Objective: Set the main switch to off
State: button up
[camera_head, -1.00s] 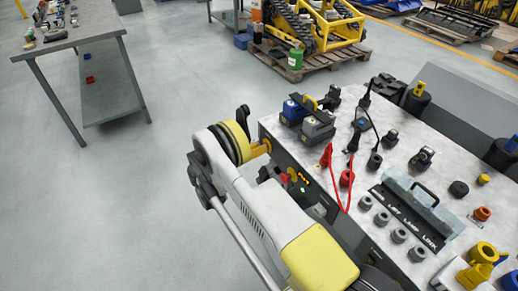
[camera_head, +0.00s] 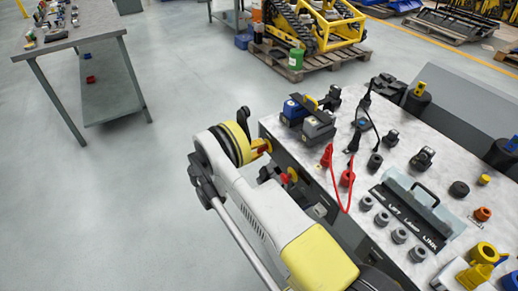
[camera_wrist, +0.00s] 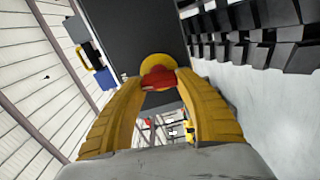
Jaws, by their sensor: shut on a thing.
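The main switch is a red knob (camera_wrist: 158,78) on a round yellow plate (camera_wrist: 154,62), set on the dark front face of the bench. In the wrist view my gripper (camera_wrist: 161,84) has its two yellow fingers closed on the knob from both sides. In the head view my gripper (camera_head: 270,160) is at the bench's front left, partly hiding the switch. The knob's pointing direction is hard to read there.
The grey bench top (camera_head: 345,148) carries black battery-like blocks (camera_head: 318,127), red clamps with a cable (camera_head: 347,178), several round sockets and a grey case (camera_head: 408,208). A separate table (camera_head: 75,38) stands at the upper left. The floor between is clear.

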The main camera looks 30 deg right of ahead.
jog(key=shift+n, duration=0.6)
jog(key=o, duration=1.2)
